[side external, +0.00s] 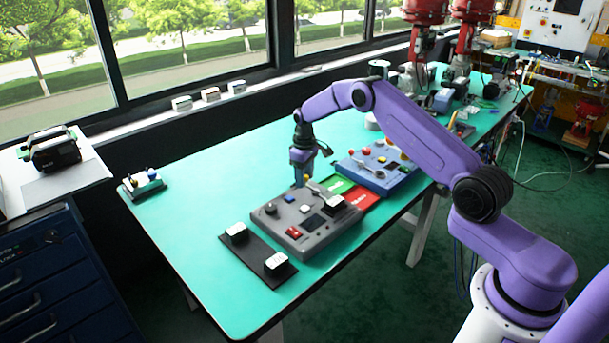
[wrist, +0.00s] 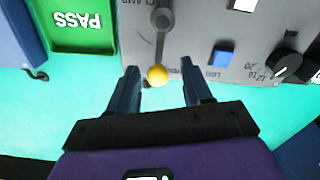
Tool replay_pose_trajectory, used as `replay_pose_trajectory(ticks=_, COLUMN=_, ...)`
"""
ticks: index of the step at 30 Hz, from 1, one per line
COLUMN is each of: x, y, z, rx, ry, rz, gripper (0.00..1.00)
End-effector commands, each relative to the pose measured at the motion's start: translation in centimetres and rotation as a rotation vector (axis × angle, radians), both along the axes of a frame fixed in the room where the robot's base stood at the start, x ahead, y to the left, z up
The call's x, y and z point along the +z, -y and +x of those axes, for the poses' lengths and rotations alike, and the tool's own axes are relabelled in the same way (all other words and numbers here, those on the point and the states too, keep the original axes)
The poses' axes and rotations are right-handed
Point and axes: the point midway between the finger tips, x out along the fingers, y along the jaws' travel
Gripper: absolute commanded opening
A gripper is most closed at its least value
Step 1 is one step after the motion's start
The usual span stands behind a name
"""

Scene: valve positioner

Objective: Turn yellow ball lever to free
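The yellow ball (wrist: 157,75) is at the end of a grey lever arm (wrist: 160,45) on the grey control panel, in the wrist view. The lever's round pivot (wrist: 162,18) is near the top of that view. My gripper (wrist: 163,85) is open, with one finger on each side of the ball and a visible gap to both. In the side view my gripper (side external: 302,182) points down at the far edge of the grey panel (side external: 330,233); the ball is hidden there. Lettering beside the ball is partly covered.
A blue button (wrist: 224,54) and a black knob (wrist: 288,66) sit right of the lever. A green PASS tray (wrist: 80,47) lies left. A blue panel (side external: 372,180) and a black board with white blocks (side external: 258,262) flank the grey panel.

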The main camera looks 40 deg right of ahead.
Motion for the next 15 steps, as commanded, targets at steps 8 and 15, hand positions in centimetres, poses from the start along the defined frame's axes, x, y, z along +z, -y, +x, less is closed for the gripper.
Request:
replay_pose_trajectory(ticks=8, x=0.2, y=0.1, z=0.1, rx=-0.002, ry=0.003, rz=0.0, gripper=0.49)
replay_pose_trajectory(ticks=15, x=3.1, y=0.1, z=0.2, rx=-0.002, ry=0.007, rz=-0.001, gripper=0.49)
